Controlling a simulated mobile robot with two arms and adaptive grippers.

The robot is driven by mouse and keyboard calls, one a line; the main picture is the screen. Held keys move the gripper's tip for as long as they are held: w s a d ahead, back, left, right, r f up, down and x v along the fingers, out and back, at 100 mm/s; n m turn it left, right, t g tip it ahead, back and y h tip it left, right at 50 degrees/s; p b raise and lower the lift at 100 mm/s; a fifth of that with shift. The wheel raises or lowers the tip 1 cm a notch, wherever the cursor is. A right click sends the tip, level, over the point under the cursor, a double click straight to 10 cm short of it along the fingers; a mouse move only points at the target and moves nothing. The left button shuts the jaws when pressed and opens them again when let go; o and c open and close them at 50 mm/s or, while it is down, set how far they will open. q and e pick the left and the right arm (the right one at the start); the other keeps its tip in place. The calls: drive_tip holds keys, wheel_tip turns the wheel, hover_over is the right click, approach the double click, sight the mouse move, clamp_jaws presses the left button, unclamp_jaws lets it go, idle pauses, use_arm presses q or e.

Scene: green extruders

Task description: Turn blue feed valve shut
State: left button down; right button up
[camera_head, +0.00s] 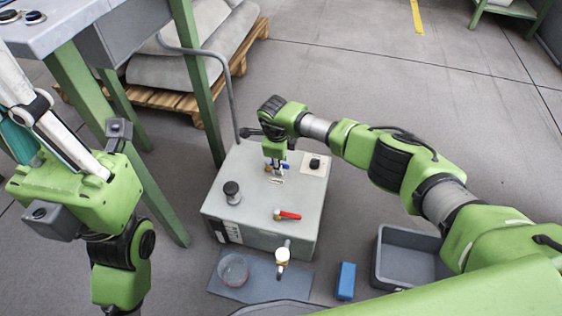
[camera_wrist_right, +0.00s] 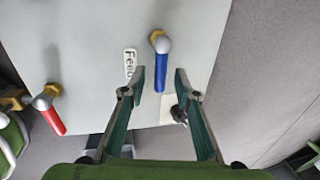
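The blue feed valve handle (camera_wrist_right: 160,72) sits on a brass fitting beside a "Feed" label (camera_wrist_right: 130,62) on the top of the grey machine box (camera_head: 245,215). In the right wrist view it points towards me, between the fingertips of my right gripper (camera_wrist_right: 160,82). Those fingers are apart, with a gap on both sides of the handle. In the head view my right gripper (camera_head: 275,163) points down over the valve and hides most of it; a little blue (camera_head: 285,167) shows. My left gripper is at the upper left, its fingertips cut off by the frame edge.
A red valve handle (camera_head: 289,215) and a black knob (camera_head: 232,189) are on the same box top. A beaker (camera_head: 232,269) stands on a tray below. A blue block (camera_head: 346,281) and a grey bin (camera_head: 405,258) lie right. A green-legged table (camera_head: 70,85) stands left.

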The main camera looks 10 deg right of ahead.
wheel_tip(320, 180, up, 12)
drive_tip(key=s+a, duration=0.1)
drive_tip(key=s, duration=0.1)
drive_tip(key=shift+f, duration=0.15)
idle(0.4)
idle(0.3)
